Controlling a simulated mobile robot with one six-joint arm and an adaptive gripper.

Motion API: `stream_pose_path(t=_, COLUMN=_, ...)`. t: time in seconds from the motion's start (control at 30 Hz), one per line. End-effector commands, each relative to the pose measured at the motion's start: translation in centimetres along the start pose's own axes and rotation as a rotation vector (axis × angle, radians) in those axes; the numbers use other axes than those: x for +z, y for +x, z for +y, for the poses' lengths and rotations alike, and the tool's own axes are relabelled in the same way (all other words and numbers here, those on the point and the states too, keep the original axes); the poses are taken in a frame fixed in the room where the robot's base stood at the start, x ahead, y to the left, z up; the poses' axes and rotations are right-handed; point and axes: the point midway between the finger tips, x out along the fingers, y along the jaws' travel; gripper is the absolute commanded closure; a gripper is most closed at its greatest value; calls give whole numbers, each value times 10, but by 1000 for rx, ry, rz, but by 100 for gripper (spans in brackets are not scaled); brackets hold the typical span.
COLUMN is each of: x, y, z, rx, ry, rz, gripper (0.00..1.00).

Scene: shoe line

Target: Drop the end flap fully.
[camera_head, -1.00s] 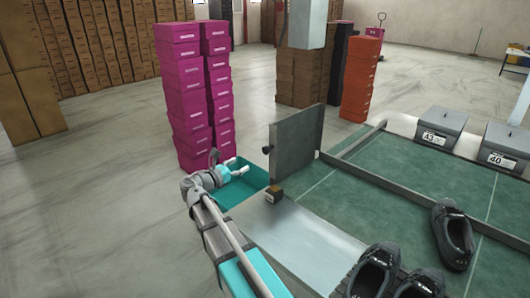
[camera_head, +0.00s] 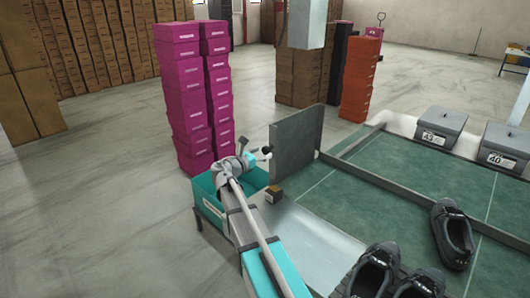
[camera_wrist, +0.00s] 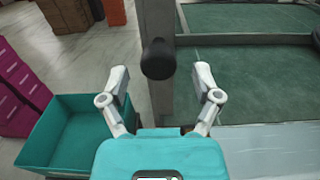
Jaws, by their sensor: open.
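The end flap (camera_head: 297,140) is a grey upright panel at the end of the green line surface. It stands vertical. A black knob (camera_wrist: 158,59) sticks out from its face; in the head view the knob is close to my gripper's tip. The flap's edge (camera_wrist: 158,102) shows behind the knob in the wrist view. My gripper (camera_wrist: 161,75) is open, its two fingers spread on either side of the knob. The knob appears ahead of or between the fingertips; I cannot tell whether they touch it. In the head view my gripper (camera_head: 260,156) is partly hidden by its own wrist.
A teal bin (camera_head: 210,205) stands below my arm, left of the flap. Stacked magenta boxes (camera_head: 190,95) rise behind it. A small box (camera_head: 273,194) sits near the flap's foot. Black shoes (camera_head: 453,235) and grey lidded boxes (camera_head: 441,128) are on the line.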

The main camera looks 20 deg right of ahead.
Motion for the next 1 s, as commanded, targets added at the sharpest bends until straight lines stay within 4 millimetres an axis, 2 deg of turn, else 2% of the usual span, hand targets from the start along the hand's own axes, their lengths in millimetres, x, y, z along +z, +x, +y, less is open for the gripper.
stream_pose_path(t=0.2, x=0, y=18, z=1, rx=0, ry=0, rz=0, gripper=19)
stream_pose_path(t=0.6, x=0, y=21, z=0, rx=1, ry=0, rz=0, gripper=19)
stream_pose_path(t=0.67, x=0, y=21, z=0, rx=1, ry=0, rz=0, gripper=28)
stream_pose_path(t=1.0, x=0, y=21, z=0, rx=0, ry=0, rz=0, gripper=91)
